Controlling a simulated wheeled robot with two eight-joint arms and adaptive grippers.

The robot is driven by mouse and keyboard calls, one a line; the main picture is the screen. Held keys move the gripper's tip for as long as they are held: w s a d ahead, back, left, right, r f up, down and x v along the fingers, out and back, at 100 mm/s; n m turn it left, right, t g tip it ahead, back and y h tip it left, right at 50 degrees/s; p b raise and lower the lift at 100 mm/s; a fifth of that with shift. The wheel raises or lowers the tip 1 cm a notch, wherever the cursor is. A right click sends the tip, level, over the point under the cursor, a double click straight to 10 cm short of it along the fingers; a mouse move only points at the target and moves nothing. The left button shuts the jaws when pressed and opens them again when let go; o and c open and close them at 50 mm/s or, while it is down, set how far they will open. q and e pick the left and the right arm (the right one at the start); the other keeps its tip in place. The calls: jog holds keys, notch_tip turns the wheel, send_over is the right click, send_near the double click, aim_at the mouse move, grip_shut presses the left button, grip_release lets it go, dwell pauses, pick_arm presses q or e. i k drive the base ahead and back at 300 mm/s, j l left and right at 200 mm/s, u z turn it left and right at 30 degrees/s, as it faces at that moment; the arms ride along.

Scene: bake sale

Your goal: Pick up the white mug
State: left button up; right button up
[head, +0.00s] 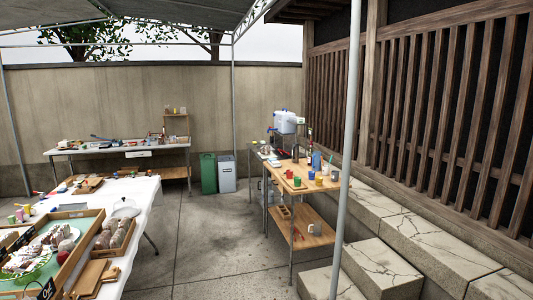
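No gripper of mine shows in the head view. The wooden two-level cart (302,193) stands right of centre, some way off.
A white-topped table (146,192) with trays fills the left front. Another table (118,151) stands along the back wall. Green (208,173) and grey bins (227,173) stand beyond. A metal pole (347,150) and stone steps (380,268) are at right. The middle floor is clear.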

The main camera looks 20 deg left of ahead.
aim_at(265, 149)
jog(key=i+j+u, duration=0.25)
jog(key=i, duration=0.2)
jog(key=i+u, duration=0.3)
jog(key=i, duration=0.2)
jog(key=i+u, duration=0.15)
jog(key=i, duration=2.25)
jog(key=i+j, duration=0.1)
jog(key=i, duration=2.25)
jog(key=i+z, duration=0.25)
jog(key=i+j+z, duration=0.25)
jog(key=i, duration=0.2)
jog(key=i+j+z, duration=0.25)
jog(key=i, duration=0.15)
